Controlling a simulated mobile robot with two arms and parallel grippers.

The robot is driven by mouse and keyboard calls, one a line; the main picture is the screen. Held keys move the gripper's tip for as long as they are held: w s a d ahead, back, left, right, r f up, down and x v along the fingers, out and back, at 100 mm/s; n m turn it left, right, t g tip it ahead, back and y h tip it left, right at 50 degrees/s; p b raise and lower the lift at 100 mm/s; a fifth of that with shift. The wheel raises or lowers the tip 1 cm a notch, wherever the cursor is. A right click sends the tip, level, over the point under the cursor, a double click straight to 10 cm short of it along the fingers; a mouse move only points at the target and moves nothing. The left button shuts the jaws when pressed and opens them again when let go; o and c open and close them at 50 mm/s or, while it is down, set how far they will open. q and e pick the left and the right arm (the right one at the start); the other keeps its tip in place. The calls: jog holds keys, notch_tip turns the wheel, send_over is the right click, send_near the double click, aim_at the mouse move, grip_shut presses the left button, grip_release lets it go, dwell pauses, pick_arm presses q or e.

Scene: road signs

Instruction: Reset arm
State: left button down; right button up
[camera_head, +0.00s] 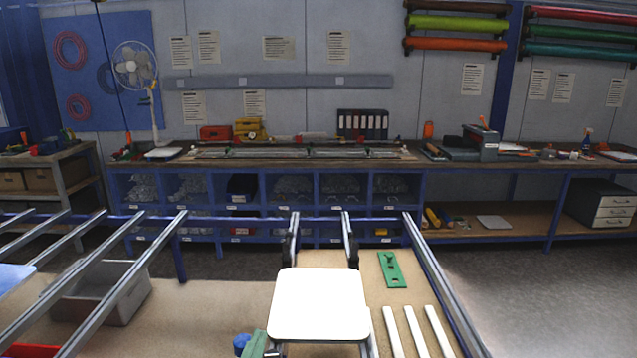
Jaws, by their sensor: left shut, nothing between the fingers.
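A white square sign plate (319,304) with rounded corners lies across two metal rails at the bottom middle of the head view. A small dark and metallic tip at the bottom edge, just left of the plate's lower corner, seems to be my left gripper (272,352). It is shut with nothing in it, and most of it is out of frame. A green piece (257,342) and a blue round piece (241,344) are beside it. My right gripper is not in view.
A green bracket (392,269) and white strips (416,331) lie right of the plate. A grey bin (101,294) stands at the left beneath slanted metal rails (125,280). A long workbench (460,160) with tools lines the back wall. Grey floor (550,290) is clear at the right.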

pick_arm(q)
jog(key=s+a+f+n+g+y, duration=0.1)
jog(key=s+a+f+g, duration=0.35)
jog(key=f, duration=0.35)
jog(key=s+a+f+n+g+y, duration=0.1)
jog(key=s+a+f+g, duration=0.2)
jog(key=s+f, duration=0.35)
jog(key=s+a+f+g, duration=0.2)
jog(key=s+f+g, duration=0.65)
jog(key=s, duration=0.65)
notch_tip(320, 180, down, 27)
jog(key=s, duration=0.2)
jog(key=s+a+f+b, duration=0.1)
jog(key=s+a+f, duration=0.2)
jog(key=s+f, duration=1.3)
jog(key=shift+s+a+f+m+g, duration=0.15)
jog(key=shift+s+f+m+g, duration=0.1)
jog(key=shift+m+g, duration=0.05)
